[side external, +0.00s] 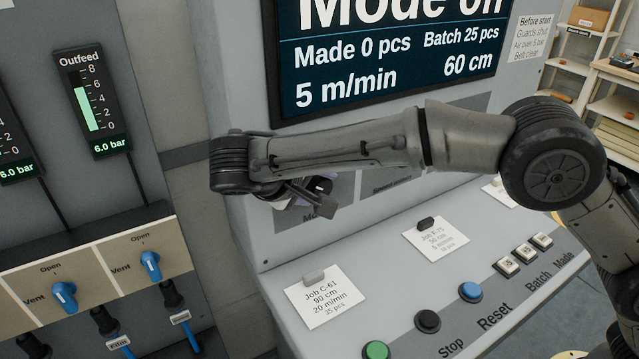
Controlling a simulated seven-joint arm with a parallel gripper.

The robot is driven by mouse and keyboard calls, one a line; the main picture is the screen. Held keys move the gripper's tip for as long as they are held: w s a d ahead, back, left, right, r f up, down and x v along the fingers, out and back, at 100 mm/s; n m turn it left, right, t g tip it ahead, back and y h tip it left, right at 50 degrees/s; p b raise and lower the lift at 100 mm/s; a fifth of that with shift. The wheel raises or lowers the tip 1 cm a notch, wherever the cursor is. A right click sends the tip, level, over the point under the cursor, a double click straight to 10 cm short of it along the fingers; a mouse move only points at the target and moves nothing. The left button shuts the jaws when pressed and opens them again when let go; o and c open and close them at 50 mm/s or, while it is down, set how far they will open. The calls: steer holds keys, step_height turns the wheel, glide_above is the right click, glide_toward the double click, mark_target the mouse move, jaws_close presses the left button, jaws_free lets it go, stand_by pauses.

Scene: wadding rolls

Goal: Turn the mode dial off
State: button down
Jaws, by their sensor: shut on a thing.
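The mode dial (322,186) sits on the upright face of the grey console, above a label starting "Mo" that is partly covered. Only a small dark and pale part of the dial shows; my gripper and wrist hide the rest. My gripper (312,194) reaches in from the right and is shut on the dial. The screen (395,60) above has its top line cropped and appears to read "Mode off". It also shows "Made 0 pcs", "Batch 25 pcs", "5 m/min" and "60 cm".
Another labelled panel, partly behind my arm, is right of the dial. Below are job cards (325,297), a green button (376,350), a black Stop button (427,321) and a blue Reset button (470,292). Blue vent valves (64,296) and an Outfeed gauge (92,100) stand left.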

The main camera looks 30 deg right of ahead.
steer(key=shift+a+h, duration=0.15)
steer(key=shift+h, duration=0.45)
steer(key=shift+c, duration=1.6)
jaws_free()
steer(key=v, duration=1.2)
steer(key=shift+f, duration=0.2)
